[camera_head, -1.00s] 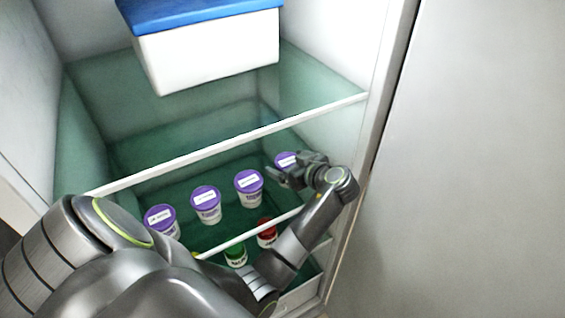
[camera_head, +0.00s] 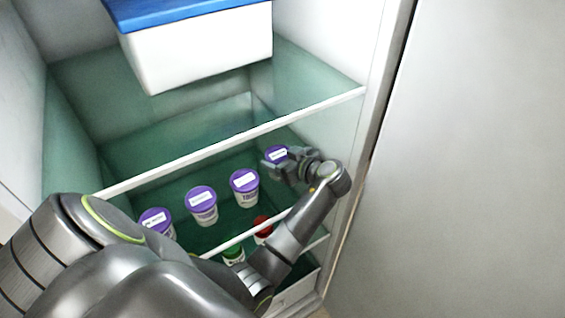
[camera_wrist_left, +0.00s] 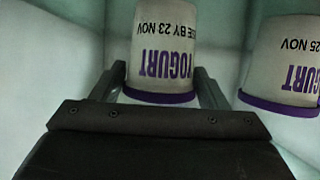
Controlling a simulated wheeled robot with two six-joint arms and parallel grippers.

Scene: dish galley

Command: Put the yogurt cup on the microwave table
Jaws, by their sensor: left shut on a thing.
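Several white yogurt cups with purple lids stand in a row on a glass fridge shelf. My left gripper (camera_head: 277,163) is shut on the rightmost yogurt cup (camera_head: 276,153), whose lid shows just past the fingers in the head view. In the left wrist view this cup (camera_wrist_left: 165,50), marked "use by 23 Nov", appears upside down between the two fingers (camera_wrist_left: 165,90). A neighbouring cup (camera_wrist_left: 285,60) ending in "25 Nov" stands apart to its right there. The microwave table and my right gripper are not in view.
Other yogurt cups stand at left (camera_head: 156,221), centre (camera_head: 202,205) and nearer the gripper (camera_head: 244,187). A glass shelf (camera_head: 240,133) with a blue-lidded white box (camera_head: 200,55) is above. Red-lidded (camera_head: 263,228) and green-lidded (camera_head: 233,254) items sit below. The fridge side wall is close on the right.

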